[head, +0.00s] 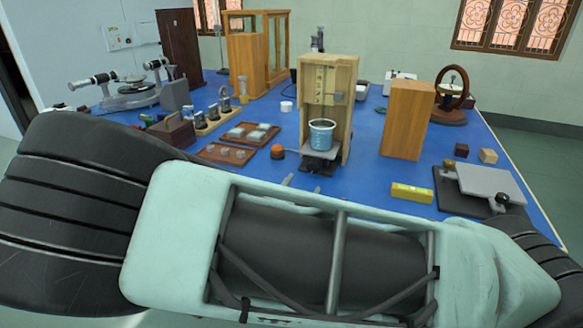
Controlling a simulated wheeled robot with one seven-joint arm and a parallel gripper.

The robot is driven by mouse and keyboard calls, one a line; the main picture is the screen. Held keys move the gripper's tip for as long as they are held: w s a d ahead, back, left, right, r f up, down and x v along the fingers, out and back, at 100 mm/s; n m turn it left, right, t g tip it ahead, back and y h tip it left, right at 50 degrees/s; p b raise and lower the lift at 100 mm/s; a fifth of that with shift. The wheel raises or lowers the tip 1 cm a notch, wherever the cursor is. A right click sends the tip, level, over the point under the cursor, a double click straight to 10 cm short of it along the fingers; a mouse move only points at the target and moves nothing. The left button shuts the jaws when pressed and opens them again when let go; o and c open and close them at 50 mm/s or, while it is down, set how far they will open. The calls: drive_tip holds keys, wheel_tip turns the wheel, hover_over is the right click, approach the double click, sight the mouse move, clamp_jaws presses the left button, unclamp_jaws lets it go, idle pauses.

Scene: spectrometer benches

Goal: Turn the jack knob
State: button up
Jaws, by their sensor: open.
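A small lab jack stands on the blue bench in front of an upright wooden stand (345,85). The jack's dark lower part (318,167) shows below the plate. I cannot make out its knob clearly at this size. Two small grey tips, which look like the fingertips of my gripper (303,185), show apart just past my arm's upper edge, short of the jack. Nothing shows between them. My arm hides the rest of the gripper.
Brown trays (226,153) lie farther left. A wooden block (407,120), a yellow box (411,193) and a grey plate with a dark knob (490,181) are at right. Bare blue bench (365,178) shows right of the jack.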

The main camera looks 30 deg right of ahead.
sight(313, 168)
drive_tip(key=x, duration=0.8)
drive_tip(key=c, duration=1)
